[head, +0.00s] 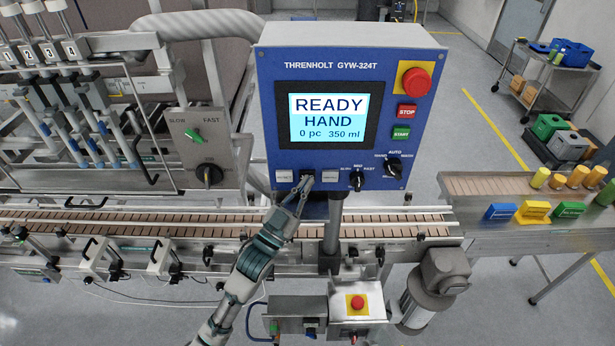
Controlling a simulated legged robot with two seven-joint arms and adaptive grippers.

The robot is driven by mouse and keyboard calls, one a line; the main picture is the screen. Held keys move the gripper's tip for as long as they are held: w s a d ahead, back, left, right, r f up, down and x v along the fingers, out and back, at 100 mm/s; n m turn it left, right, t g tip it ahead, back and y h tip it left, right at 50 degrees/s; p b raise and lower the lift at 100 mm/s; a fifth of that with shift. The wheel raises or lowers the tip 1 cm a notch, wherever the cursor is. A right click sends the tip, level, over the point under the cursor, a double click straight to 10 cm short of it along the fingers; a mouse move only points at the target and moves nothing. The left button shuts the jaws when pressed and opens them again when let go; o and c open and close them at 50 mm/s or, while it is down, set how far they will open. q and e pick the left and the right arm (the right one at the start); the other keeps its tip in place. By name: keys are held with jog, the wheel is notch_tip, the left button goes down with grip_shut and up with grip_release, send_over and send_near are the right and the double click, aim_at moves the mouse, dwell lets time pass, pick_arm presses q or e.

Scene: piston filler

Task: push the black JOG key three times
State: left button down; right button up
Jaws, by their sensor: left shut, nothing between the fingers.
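The blue control panel (345,60) stands upright in the middle of the head view. Its screen (327,117) reads READY, HAND, 0 pc, 350 ml. A row of small keys runs below the screen: a pale key (284,176) at the left, the black key (307,174) in the middle and another pale key (330,176) at the right. My left gripper (303,184) is shut and empty, its tips at the lower part of the black key. I cannot tell whether they touch it. The key's lettering is too small or hidden to read. My right gripper is not in view.
Black knobs (394,167) sit right of the keys. Red STOP (407,112) and green START (401,132) buttons and a red emergency button (416,81) are above them. A conveyor (400,225) runs behind and below the panel. A grey SLOW/FAST box (207,150) stands left.

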pick_arm(q)
jog(key=shift+s, duration=0.7)
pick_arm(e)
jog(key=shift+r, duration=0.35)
pick_arm(q)
jog(key=shift+p, duration=0.3)
jog(key=shift+s, duration=0.15)
jog(key=s+p, duration=0.1)
jog(key=s, duration=0.3)
jog(key=shift+s+p, duration=0.3)
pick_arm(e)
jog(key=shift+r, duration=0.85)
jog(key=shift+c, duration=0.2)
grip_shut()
